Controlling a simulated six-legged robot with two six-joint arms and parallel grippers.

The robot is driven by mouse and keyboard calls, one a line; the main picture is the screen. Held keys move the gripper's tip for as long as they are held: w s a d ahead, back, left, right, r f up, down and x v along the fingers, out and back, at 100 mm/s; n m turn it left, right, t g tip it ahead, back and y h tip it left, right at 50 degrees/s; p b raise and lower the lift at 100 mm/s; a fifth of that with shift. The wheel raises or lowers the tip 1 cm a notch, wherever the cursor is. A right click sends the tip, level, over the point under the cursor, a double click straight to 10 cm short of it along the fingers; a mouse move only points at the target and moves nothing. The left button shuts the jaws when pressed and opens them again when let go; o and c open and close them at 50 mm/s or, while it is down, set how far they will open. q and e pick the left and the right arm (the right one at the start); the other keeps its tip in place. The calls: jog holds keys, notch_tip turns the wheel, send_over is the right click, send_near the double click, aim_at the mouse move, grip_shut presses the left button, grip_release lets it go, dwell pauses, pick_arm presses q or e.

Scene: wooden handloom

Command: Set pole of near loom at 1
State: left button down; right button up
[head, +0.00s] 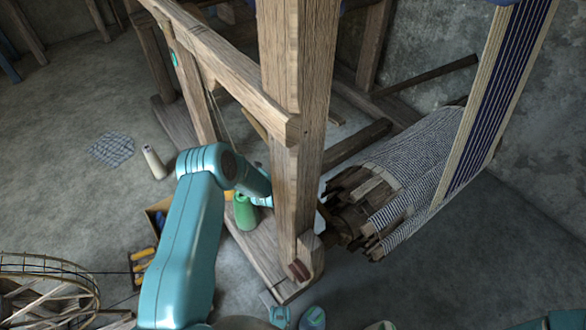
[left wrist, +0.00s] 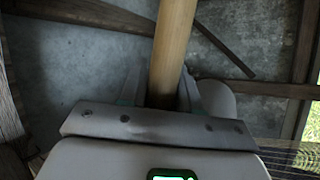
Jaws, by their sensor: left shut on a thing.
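The near loom's thick wooden post (head: 292,130) stands upright in the middle of the head view, joined to a long beam (head: 225,62). My left arm reaches up from the bottom and bends right toward this post; its gripper is hidden behind the post there. In the left wrist view my left gripper (left wrist: 161,92) is shut on a light wooden pole (left wrist: 175,40), with one finger on each side. The pole runs up out of the frame, tilted slightly right. Its lower end is hidden by the gripper body. My right gripper is not in view.
A striped cloth roll (head: 415,165) and taut warp (head: 510,85) are right of the post. A green bottle (head: 245,214) stands by the loom's foot.

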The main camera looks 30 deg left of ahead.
pick_arm(q)
jog(key=shift+w+a+r, duration=0.1)
jog(key=shift+a, duration=0.05)
jog(key=c, duration=0.9)
grip_release()
jog(key=shift+f, duration=0.2)
jog(key=p+v, duration=0.2)
jog(key=v, duration=0.5)
jog(key=shift+s+r, duration=0.2)
jog(key=shift+s, duration=0.05)
